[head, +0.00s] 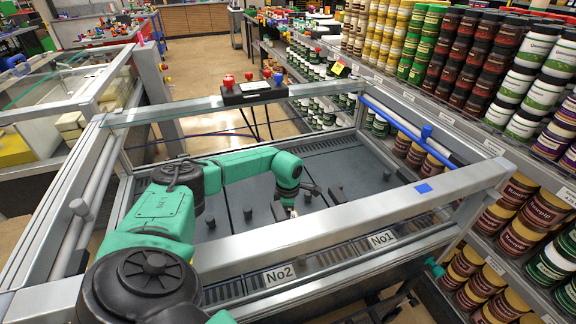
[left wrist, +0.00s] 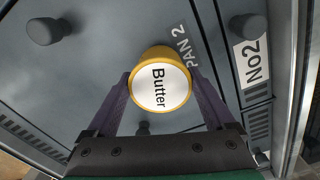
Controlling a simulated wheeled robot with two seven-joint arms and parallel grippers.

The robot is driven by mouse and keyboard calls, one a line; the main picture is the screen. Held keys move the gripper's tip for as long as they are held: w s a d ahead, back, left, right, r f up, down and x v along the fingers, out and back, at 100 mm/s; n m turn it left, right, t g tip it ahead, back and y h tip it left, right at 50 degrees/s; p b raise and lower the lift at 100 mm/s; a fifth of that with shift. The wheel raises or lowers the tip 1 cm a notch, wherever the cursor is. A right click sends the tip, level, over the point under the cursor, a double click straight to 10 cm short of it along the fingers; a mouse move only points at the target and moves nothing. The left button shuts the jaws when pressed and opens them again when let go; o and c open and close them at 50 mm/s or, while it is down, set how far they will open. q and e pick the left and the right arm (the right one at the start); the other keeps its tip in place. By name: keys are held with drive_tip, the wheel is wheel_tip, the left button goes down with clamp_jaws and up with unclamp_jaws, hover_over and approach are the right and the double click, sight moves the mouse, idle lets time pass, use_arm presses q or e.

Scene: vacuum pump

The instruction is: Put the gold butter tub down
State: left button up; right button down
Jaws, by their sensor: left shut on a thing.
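In the left wrist view the gold butter tub (left wrist: 160,85) shows its white round lid marked "Butter" and a gold rim. My left gripper (left wrist: 163,97) is shut on it, with one purple finger on each side. The tub is over the grey panel marked "PAN 2" (left wrist: 185,45), and I cannot tell whether it touches the panel. In the head view my left gripper (head: 291,205) points down inside the metal frame, above the "No2" side. The tub is mostly hidden there. My right gripper is not in view.
The metal frame (head: 340,222) surrounds the dark panels, with labels "No2" (head: 278,276) and "No1" (head: 381,240) on the near side. Knobs (left wrist: 45,30) stand up from the panel. A switch box (head: 253,92) sits on the far rail. Stocked shelves stand to the right.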

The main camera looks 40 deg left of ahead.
use_arm(q)
drive_tip(key=shift+w+a+f, duration=0.1)
drive_tip(key=shift+f, duration=0.35)
drive_tip(key=shift+f, duration=0.15)
drive_tip(key=o, duration=1.4)
drive_tip(key=shift+r, duration=0.3)
wheel_tip(320, 180, up, 12)
drive_tip(key=b, duration=0.1)
drive_tip(key=shift+f, duration=0.1)
